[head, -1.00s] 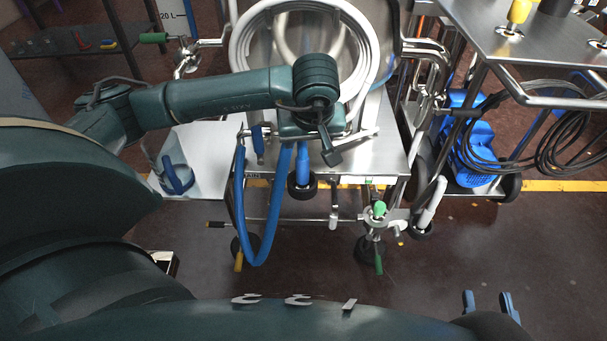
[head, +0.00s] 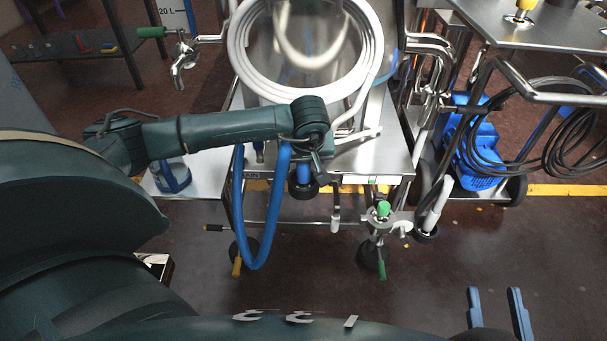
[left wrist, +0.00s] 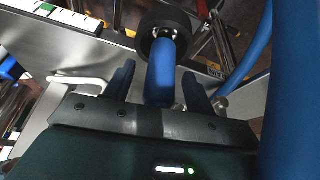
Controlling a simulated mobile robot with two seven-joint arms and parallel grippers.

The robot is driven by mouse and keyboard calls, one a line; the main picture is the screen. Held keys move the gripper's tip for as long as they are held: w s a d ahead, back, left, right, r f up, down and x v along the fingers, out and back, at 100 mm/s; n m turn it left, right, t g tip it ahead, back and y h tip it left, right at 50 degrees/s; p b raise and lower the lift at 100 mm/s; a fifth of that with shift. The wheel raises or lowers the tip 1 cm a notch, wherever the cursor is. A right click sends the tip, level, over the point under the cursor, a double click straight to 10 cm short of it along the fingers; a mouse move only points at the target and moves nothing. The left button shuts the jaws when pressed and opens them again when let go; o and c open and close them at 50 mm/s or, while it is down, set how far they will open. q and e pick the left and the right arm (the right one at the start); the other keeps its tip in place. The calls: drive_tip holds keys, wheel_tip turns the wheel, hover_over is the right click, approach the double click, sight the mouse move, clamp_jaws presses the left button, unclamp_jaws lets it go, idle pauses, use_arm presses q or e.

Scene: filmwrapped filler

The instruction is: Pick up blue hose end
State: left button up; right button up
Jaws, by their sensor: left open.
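The blue hose (head: 262,225) hangs in a loop at the front of the steel cart. Its blue end (head: 303,173), with a black round collar (head: 304,190), points down below my left gripper (head: 308,160). In the left wrist view, the hose end (left wrist: 161,82) runs between the two open fingers of my left gripper (left wrist: 159,72), with a gap visible on each side. The black collar (left wrist: 152,35) lies beyond the fingertips. In the head view my wrist hides the left fingertips. My right gripper (head: 499,312) is open and empty at the bottom right.
The steel cart (head: 385,150) carries a large coil of white hose (head: 240,65). A green-handled valve (head: 383,210) stands at its front right. A blue machine (head: 478,150) and black cables (head: 560,150) are to the right. The floor in front is mostly clear.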

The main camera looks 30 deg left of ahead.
use_arm(q)
drive_tip(key=shift+c, duration=0.3)
clamp_jaws()
idle(0.3)
